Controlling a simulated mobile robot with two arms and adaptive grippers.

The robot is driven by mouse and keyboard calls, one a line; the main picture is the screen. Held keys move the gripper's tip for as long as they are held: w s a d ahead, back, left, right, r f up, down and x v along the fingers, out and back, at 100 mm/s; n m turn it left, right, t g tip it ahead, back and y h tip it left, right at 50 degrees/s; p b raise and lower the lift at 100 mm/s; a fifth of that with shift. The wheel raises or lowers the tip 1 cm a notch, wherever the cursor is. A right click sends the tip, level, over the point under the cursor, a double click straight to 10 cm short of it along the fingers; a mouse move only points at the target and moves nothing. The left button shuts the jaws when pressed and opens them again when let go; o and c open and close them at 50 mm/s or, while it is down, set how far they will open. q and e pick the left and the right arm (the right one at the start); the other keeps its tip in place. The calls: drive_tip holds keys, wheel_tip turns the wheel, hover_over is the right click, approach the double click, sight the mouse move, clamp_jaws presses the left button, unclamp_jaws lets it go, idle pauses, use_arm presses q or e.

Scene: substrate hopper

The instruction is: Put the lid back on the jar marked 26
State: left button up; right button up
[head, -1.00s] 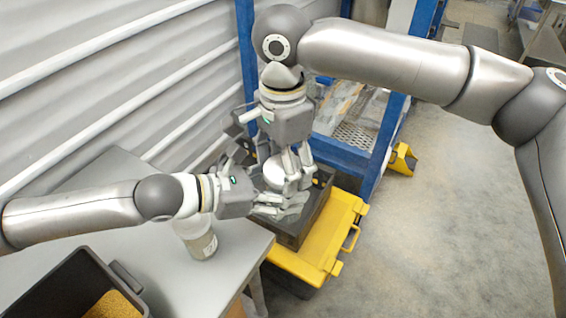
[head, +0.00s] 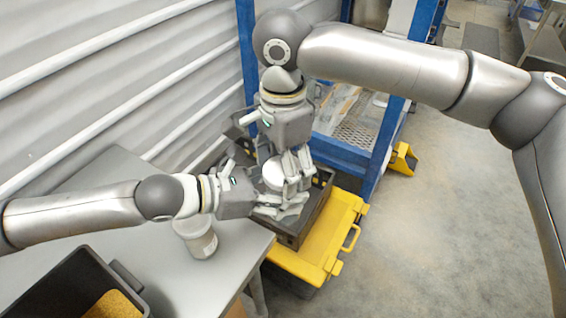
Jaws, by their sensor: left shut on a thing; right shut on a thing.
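A white round lid (head: 273,176) shows face-on between my two grippers, above the dark crate. My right gripper (head: 290,178) reaches down from above and is shut on the lid at its right side. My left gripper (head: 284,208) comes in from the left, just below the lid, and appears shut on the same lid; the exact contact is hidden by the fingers. A pale jar (head: 201,243) with a label stands upright on the grey table, partly behind my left arm. Its mark is too small to read, and its top is partly hidden.
A black bin (head: 75,285) with yellow grains stands at the table's front left. The grey table (head: 220,270) ends right of the jar. Beyond it are a dark crate (head: 319,205) on a yellow case (head: 325,245) and a blue frame (head: 385,150). Open floor lies right.

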drive_tip(key=shift+s+a+f, duration=0.1)
drive_tip(key=shift+s+f, duration=0.25)
drive_tip(key=shift+f, duration=0.15)
drive_tip(key=shift+c, duration=0.2)
drive_tip(key=o, duration=0.6)
drive_tip(key=shift+o, duration=0.2)
drive_tip(key=shift+r, duration=0.1)
